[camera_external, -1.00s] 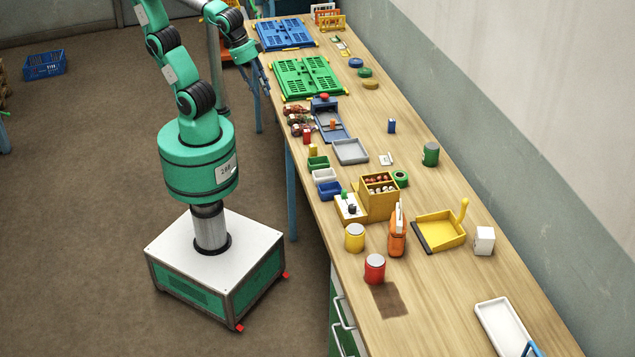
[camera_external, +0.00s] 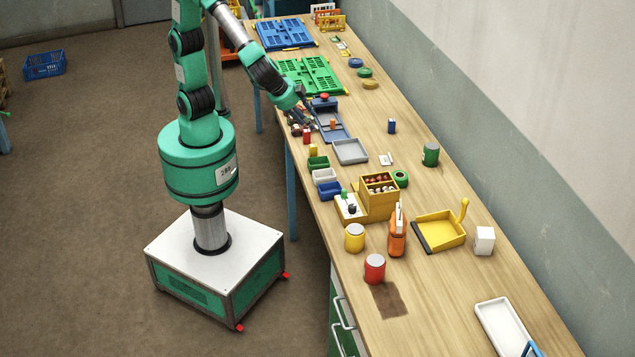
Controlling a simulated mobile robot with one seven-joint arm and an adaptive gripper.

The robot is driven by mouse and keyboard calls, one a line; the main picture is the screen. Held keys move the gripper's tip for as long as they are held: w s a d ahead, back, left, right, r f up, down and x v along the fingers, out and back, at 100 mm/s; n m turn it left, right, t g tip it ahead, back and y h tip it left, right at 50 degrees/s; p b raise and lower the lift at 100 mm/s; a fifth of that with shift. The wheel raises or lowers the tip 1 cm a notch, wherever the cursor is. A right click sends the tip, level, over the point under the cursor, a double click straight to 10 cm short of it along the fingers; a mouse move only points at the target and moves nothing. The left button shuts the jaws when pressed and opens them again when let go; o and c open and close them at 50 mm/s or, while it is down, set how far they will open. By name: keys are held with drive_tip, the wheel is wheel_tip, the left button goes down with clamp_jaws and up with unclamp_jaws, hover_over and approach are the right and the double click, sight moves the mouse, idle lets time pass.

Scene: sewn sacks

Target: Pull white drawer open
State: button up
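A cabinet (camera_external: 336,312) stands under the near end of the workbench, at the bottom of the picture. Its front is seen at a steep angle. A pale strip shows at its top and green fronts below, with white bar handles (camera_external: 343,313). Which front is the white drawer, and how far it is out, I cannot tell. My gripper (camera_external: 306,108) is over the bench's left edge near the blue stand, far up the bench from the cabinet. Its fingers are small and dark, so its opening is unclear.
Green, white (camera_external: 324,175) and blue small bins line the bench's left edge. A yellow egg box (camera_external: 379,203), a yellow can (camera_external: 354,238) and a red can (camera_external: 374,268) stand closer. The floor between my base and the cabinet is clear.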

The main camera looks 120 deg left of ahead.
drive_tip(key=w+d+f+m+t+y, duration=0.25)
drive_tip(key=w+d+f, duration=0.55)
drive_tip(key=w, duration=0.5)
drive_tip(key=m+t+h+b, duration=0.1)
drive_tip(key=m+t+h, duration=0.2)
drive_tip(key=m+t, duration=0.6)
approach(339, 316)
drive_tip(key=s, duration=0.4)
drive_tip(key=shift+d+f+n+t, duration=0.25)
drive_tip(key=shift+d+f+n, duration=0.15)
drive_tip(key=shift+f+n, duration=0.05)
drive_tip(key=shift+w, duration=0.15)
drive_tip(key=b+x, duration=0.2)
drive_tip(key=x, duration=1.1)
drive_tip(key=shift+w+a, duration=0.2)
drive_tip(key=shift+a, duration=0.1)
clamp_jaws()
